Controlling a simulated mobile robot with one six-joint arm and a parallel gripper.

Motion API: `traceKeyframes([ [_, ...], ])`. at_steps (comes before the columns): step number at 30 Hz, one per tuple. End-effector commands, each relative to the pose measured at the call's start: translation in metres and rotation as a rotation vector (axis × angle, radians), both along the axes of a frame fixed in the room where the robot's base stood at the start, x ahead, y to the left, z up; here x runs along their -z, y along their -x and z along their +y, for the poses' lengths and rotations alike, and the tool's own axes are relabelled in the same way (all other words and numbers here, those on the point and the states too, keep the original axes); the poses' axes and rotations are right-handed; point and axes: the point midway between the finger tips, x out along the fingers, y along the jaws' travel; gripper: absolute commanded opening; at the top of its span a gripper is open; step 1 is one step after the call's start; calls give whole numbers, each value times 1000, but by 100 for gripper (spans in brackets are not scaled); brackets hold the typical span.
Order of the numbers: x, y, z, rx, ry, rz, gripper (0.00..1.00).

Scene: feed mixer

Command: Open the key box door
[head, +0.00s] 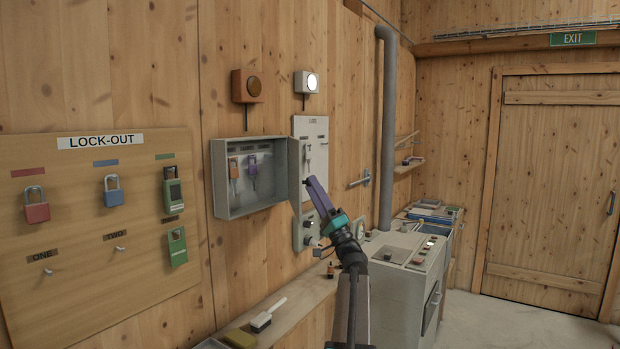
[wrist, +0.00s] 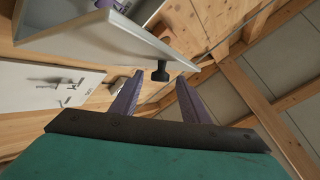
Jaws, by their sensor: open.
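The grey key box (head: 217,180) is on the wooden wall, with orange and purple items hanging inside. Its door (head: 294,172) stands swung out at the right side of the box, so the inside is exposed. In the wrist view the door (wrist: 120,38) is a pale panel at the top, with a black knob (wrist: 160,73) near its edge. My gripper (head: 312,188) is open, just right of the door. In the wrist view its purple fingers (wrist: 159,77) point at the knob, which shows between the tips. Whether they touch it I cannot tell.
A grey switch panel (head: 318,135) is on the wall behind the gripper. A lock-out board (head: 95,215) with padlocks hangs at the left. A wooden shelf (head: 285,308) with a brush (head: 264,318) runs below. A grey machine (head: 400,285) and pipe (head: 387,120) stand at the right.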

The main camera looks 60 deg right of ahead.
Motion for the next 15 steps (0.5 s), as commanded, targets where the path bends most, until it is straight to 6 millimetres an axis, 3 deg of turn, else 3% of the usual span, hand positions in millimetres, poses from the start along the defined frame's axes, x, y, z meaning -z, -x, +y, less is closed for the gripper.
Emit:
traceKeyframes([
  [6,-18,-14,-4,0,-2,0,42],
  [15,-21,-17,-4,1,-1,0,42],
])
